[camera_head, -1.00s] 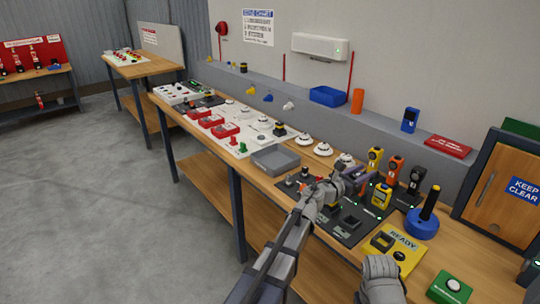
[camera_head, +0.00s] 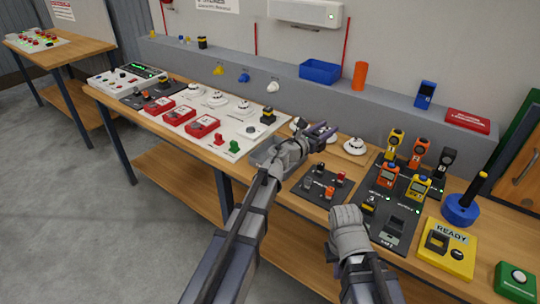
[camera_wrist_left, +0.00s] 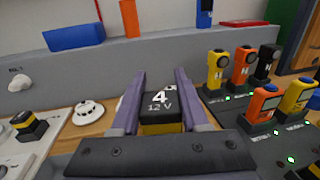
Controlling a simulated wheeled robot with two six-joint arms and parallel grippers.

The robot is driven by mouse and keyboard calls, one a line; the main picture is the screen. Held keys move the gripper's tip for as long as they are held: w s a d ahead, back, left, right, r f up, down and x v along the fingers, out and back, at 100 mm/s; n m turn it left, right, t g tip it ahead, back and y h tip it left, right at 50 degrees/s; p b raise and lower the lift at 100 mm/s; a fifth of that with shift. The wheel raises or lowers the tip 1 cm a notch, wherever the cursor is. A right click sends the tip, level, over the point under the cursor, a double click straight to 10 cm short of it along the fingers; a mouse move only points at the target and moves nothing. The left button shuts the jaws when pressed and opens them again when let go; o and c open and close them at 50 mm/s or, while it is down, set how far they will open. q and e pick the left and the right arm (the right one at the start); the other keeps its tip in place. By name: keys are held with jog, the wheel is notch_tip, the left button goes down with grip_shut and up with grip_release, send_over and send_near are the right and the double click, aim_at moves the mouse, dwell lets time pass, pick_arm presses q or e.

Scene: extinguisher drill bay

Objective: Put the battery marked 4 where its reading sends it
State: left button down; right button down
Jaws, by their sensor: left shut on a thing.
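Battery 4 (camera_wrist_left: 162,101) is a black block with a yellow lower part, marked "4" and "12 V". My left gripper (camera_head: 325,136) is shut on it; in the left wrist view the battery sits between both purple fingers. In the head view the gripper is above the bench beside the grey tray (camera_head: 257,160), and the battery is hard to make out there. An orange meter (camera_head: 387,174) and a yellow meter (camera_head: 418,187) stand on a dark panel (camera_head: 378,233); no reading is legible. My right gripper (camera_head: 346,222) is low in front of this panel, its fingers hidden.
A small dark pad (camera_head: 309,190) with red-topped and dark blocks lies between my arms. White domes (camera_head: 354,146) stand behind it. A yellow READY plate (camera_head: 462,263), a green button box (camera_head: 516,281) and a blue-based post (camera_head: 461,211) are at right.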

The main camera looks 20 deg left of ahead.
pick_arm(q)
jog(key=s+a+f+n+t+y+b, duration=0.1)
jog(key=a+f+n+y+b, duration=0.15)
jog(key=a, duration=1.45)
jog(key=shift+m, duration=0.25)
notch_tip(320, 180, down, 9)
jog(key=b, duration=0.9)
jog(key=shift+s+f, duration=0.1)
jog(key=c, duration=0.9)
grip_release()
jog(key=o, duration=0.5)
